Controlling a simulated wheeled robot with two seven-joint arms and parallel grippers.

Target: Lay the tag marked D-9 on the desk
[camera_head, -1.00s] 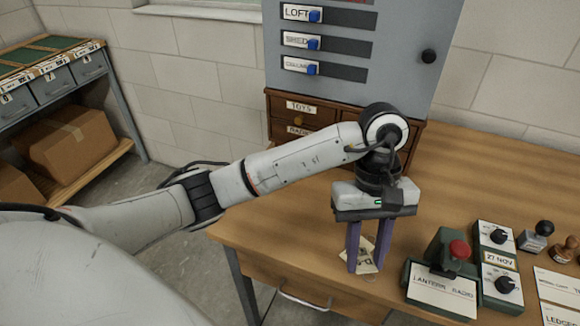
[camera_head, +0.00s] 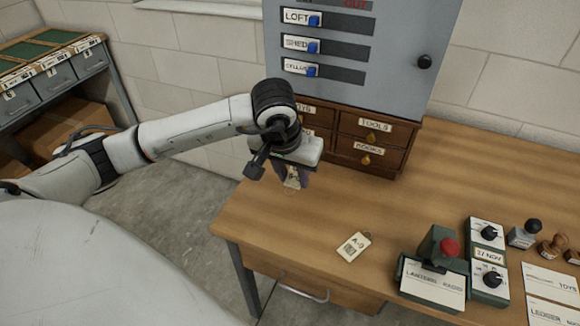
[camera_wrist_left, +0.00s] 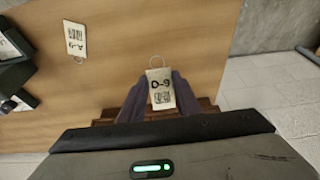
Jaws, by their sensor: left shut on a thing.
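The tag marked D-9 (camera_wrist_left: 161,90) is a cream card with a ring and a printed code. My left gripper (camera_wrist_left: 155,96) is shut on it, with one finger on each side. In the head view, my left gripper (camera_head: 290,183) holds the tag (camera_head: 292,179) above the left part of the wooden desk (camera_head: 285,222), in front of the small drawer cabinet. The fingers partly hide the tag there. A second tag, marked A-9 (camera_head: 355,245), lies flat on the desk; it also shows in the wrist view (camera_wrist_left: 75,38). My right gripper is not in view.
The drawer cabinet (camera_head: 365,145) stands at the desk's back, under a grey board (camera_head: 395,40) with blue sliders. The desk's left front is clear.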

